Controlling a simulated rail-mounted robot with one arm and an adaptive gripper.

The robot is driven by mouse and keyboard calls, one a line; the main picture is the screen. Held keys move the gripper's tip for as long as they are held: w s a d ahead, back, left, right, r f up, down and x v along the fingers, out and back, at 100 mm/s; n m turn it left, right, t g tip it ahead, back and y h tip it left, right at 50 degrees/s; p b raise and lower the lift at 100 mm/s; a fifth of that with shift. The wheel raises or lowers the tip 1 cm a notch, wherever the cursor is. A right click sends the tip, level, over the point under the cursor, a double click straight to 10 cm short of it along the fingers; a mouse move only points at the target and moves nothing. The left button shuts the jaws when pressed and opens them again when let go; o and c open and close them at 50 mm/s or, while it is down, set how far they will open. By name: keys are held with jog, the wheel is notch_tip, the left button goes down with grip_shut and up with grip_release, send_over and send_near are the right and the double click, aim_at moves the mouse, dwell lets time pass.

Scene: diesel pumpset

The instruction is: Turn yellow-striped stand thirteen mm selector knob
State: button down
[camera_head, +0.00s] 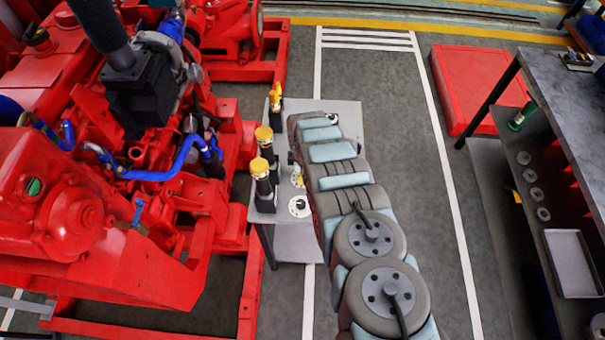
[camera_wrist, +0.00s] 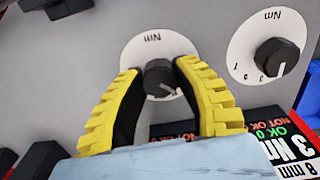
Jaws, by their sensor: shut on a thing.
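In the wrist view, my gripper (camera_wrist: 159,70) is shut on a black selector knob (camera_wrist: 158,84), with one yellow-ribbed finger on each side of it. The knob sits at the middle of a white round dial (camera_wrist: 157,45) marked "Nm" on a grey surface. A white pointer line shows at the knob's lower right edge. Most of the dial's lower half is hidden by the fingers. No yellow stripe or thirteen mm label is readable. In the head view my arm covers much of the grey table (camera_head: 349,113), and my fingertips are hidden.
A second black knob (camera_wrist: 277,57) on a numbered white dial is close at right. A label (camera_wrist: 285,143) reading "3 Nm" and "8 mm" is at lower right. Yellow-capped tools (camera_head: 259,167) stand on the table's left side, near the red engine (camera_head: 70,215).

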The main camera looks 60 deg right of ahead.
jog(key=m, duration=0.2)
jog(key=shift+w+m, duration=0.1)
jog(key=shift+m, duration=0.2)
jog(key=m, duration=0.3)
jog(key=shift+m, duration=0.3)
jog(key=m, duration=0.3)
jog(key=shift+f, duration=0.1)
jog(key=shift+m+b, duration=0.8)
jog(key=shift+m, duration=0.8)
jog(key=c, duration=0.7)
grip_release()
